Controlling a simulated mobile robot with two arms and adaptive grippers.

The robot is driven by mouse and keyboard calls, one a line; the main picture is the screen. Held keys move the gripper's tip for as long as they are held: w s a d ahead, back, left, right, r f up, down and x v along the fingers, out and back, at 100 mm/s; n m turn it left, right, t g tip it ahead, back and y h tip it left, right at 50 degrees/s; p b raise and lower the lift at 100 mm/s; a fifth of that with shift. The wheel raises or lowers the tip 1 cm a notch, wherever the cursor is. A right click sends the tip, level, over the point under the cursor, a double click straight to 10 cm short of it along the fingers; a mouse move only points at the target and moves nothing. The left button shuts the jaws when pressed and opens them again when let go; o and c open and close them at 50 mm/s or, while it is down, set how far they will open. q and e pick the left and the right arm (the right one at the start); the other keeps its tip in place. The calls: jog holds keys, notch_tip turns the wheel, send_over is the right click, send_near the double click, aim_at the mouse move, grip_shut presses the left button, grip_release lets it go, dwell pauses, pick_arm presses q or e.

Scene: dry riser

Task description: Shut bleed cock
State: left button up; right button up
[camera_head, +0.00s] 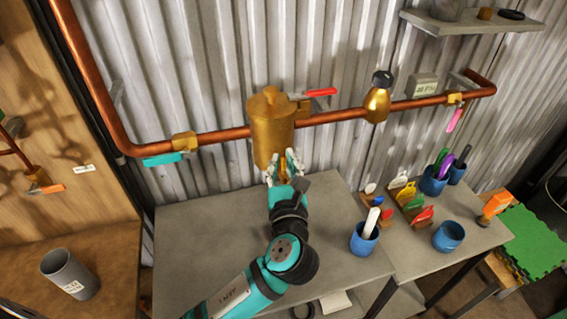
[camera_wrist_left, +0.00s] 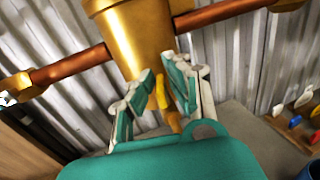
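A brass cylinder (camera_head: 272,130) sits on the copper pipe against the corrugated wall; it also shows in the left wrist view (camera_wrist_left: 138,40). A small yellow lever (camera_wrist_left: 162,92), which looks like the bleed cock's handle, hangs below the cylinder. My left gripper (camera_head: 284,168) is just under the cylinder. In the left wrist view the gripper's fingers (camera_wrist_left: 162,78) stand apart on either side of the yellow lever. I see a gap and no clear contact. The cock's body is partly hidden by the fingers. My right gripper is not in view.
A red lever (camera_head: 321,92) is at the cylinder's upper right, a teal lever (camera_head: 162,159) left and a pink lever (camera_head: 455,120) right on the pipe. Below, the grey bench (camera_head: 190,225) is clear at left; blue cups (camera_head: 364,239) and coloured tags stand at right.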

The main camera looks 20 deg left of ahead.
pick_arm(q)
grip_shut()
